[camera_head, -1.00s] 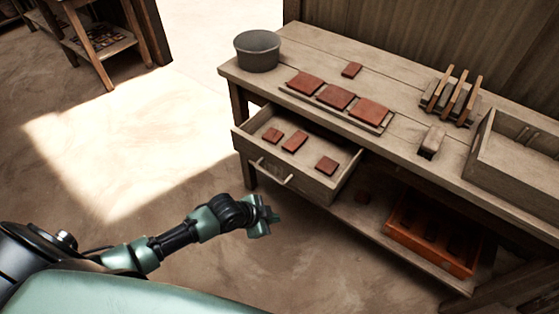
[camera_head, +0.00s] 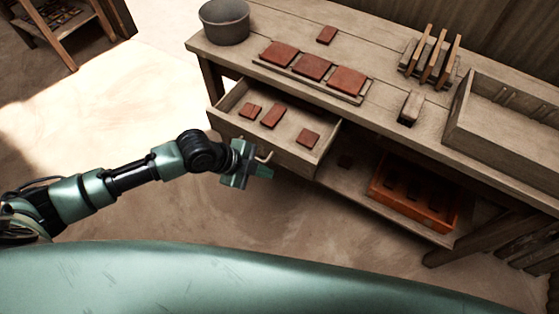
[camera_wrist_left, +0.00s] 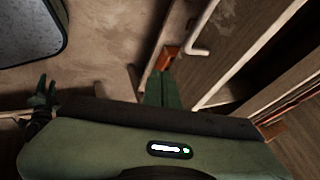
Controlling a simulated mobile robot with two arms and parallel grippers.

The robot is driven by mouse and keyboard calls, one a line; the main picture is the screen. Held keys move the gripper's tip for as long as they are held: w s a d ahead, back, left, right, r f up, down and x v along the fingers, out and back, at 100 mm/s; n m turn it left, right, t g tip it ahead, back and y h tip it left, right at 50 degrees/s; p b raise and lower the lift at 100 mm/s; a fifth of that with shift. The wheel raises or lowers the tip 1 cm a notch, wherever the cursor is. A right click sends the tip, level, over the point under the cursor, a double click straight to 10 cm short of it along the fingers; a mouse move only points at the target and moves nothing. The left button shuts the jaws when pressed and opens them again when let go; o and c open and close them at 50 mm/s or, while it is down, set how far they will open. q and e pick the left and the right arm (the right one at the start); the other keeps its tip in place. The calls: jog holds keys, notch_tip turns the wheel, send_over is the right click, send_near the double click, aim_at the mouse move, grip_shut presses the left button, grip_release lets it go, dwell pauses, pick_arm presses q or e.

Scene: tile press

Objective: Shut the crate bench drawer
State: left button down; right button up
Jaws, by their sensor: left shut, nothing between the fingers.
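The crate bench drawer (camera_head: 312,159) is pulled out at the left end of the bench, with several small red tiles lying in it. Its handle (camera_head: 264,157) shows on the front, just beyond my left gripper (camera_head: 262,172). In the head view the gripper overlaps the drawer front, and I cannot tell whether it touches. In the left wrist view my left gripper (camera_wrist_left: 162,88) has its fingers together with nothing between them, and the handle (camera_wrist_left: 200,50) lies above and to the right of the fingertips.
The bench top (camera_head: 385,118) holds a grey bucket (camera_head: 226,24), a board with red tiles (camera_head: 312,67), a rack of wooden slats (camera_head: 432,58) and a wooden box (camera_head: 462,125). An orange crate (camera_head: 414,205) sits on the lower shelf. Floor in front is clear.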

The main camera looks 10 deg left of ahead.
aim_at(290, 167)
pick_arm(q)
jog(key=shift+w+d+f+p, duration=0.15)
jog(key=shift+w+d+f, duration=0.4)
jog(key=shift+w, duration=0.3)
jog(key=shift+w+d+f+p, duration=0.2)
jog(key=shift+w+d+f, duration=0.25)
jog(key=shift+w, duration=0.35)
jog(key=shift+w+d+f+p, duration=0.15)
jog(key=shift+w+d+f, duration=0.4)
jog(key=shift+w, duration=0.3)
pick_arm(e)
jog(key=shift+w+r, duration=0.3)
jog(key=shift+r, duration=0.3)
pick_arm(q)
jog(key=shift+r, duration=0.1)
